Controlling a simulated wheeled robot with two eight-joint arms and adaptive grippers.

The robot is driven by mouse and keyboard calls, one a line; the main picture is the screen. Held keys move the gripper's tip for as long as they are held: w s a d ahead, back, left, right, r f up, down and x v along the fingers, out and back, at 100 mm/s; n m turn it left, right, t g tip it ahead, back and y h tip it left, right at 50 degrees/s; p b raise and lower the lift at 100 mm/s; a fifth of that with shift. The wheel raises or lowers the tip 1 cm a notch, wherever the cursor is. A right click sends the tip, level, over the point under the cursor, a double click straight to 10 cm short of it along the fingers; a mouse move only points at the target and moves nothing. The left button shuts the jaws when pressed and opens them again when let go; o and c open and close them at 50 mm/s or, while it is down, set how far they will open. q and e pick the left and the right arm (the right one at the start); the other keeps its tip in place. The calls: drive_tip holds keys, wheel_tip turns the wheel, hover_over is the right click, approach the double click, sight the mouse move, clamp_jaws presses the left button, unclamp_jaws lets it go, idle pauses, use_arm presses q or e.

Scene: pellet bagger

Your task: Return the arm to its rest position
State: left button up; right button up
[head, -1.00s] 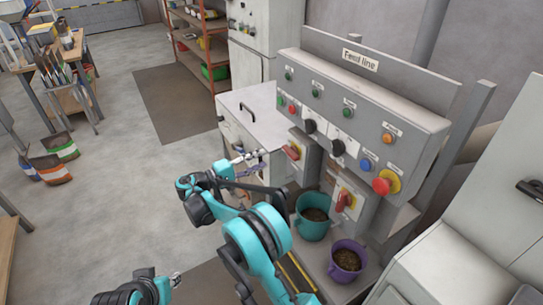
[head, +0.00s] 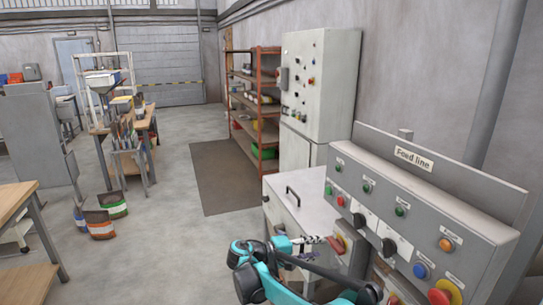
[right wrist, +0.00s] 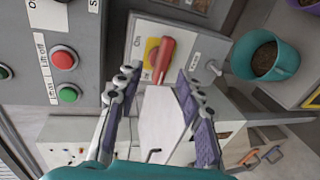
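My right arm (head: 262,284), teal and black, comes in at the bottom of the head view. Its gripper (head: 303,246) is in front of the grey feed line panel (head: 452,226), near a red switch handle (head: 337,246) on a yellow plate. In the right wrist view my right gripper (right wrist: 154,82) has its two purple-padded fingers apart with nothing held between them. The red handle (right wrist: 165,60) appears beyond the fingertips; I see no contact. My left arm and gripper are outside both current views.
A white cabinet (head: 297,212) with a black handle stands just behind the right gripper. A teal bucket (right wrist: 284,67) of pellets is at upper right in the wrist view. Open floor (head: 160,255) lies left of the arm; shelves (head: 268,130) stand farther back.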

drive_tip(key=s+d+r+m+y, duration=0.1)
drive_tip(key=s+d+y, duration=0.3)
drive_tip(key=s, duration=0.5)
drive_tip(key=s+d+y, duration=0.4)
drive_tip(key=s, duration=0.4)
drive_tip(key=s+a+f+m+y, duration=0.2)
drive_tip(key=s+f+y, duration=0.1)
drive_tip(key=s, duration=0.5)
drive_tip(key=s+a+f+m+t+y, duration=0.1)
drive_tip(key=s+a+f+y, duration=0.1)
drive_tip(key=s, duration=0.6)
drive_tip(key=shift+s+a+f+m+t+y, duration=0.15)
drive_tip(key=shift+f+m+t+y, duration=0.15)
drive_tip(key=shift+f+m+y, duration=0.15)
